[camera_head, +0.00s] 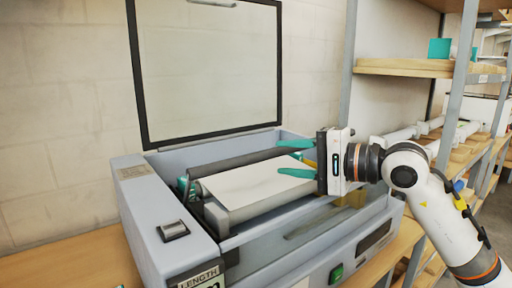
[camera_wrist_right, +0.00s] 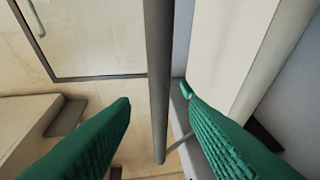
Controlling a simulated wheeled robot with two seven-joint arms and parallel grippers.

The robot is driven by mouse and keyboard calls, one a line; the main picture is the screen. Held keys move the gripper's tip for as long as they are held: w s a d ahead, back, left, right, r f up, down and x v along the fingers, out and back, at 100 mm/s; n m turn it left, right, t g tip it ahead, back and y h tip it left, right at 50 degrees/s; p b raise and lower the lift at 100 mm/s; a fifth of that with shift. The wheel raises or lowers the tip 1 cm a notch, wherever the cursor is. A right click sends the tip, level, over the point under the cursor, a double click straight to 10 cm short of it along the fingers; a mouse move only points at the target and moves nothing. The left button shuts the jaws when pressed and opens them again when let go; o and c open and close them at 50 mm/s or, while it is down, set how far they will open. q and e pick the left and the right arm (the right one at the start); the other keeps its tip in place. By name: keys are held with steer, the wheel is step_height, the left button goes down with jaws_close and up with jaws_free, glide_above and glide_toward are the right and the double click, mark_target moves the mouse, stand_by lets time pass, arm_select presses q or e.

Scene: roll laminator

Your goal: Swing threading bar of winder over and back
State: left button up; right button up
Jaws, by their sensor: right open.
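The laminator (camera_head: 170,225) stands on a wooden bench with its clear lid raised. The threading bar of the winder (camera_head: 235,160), a dark grey rod, lies across it behind a white roll (camera_head: 250,186). In the right wrist view the bar (camera_wrist_right: 160,70) runs down the middle, between my fingers in the picture. My right gripper (camera_head: 284,158) is open at the bar's right part, with one teal finger behind the bar and one in front, over the white roll. The wrist view shows the fingertips (camera_wrist_right: 157,97) apart; contact with the bar cannot be told. My left gripper is not in view.
The raised lid (camera_head: 210,75) stands behind the bar, near the block wall. Shelving (camera_head: 410,67) with a teal box (camera_head: 439,48) is at the right. The laminator's left housing (camera_head: 175,230) and front panel (camera_head: 345,258) bound the roll bay.

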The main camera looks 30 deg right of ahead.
mark_target(268, 156)
steer(key=p+x, duration=0.3)
steer(key=x, duration=0.4)
steer(key=shift+w+r, duration=0.1)
steer(key=shift+w+a+p, duration=0.25)
steer(key=shift+w+p, duration=0.05)
jaws_close()
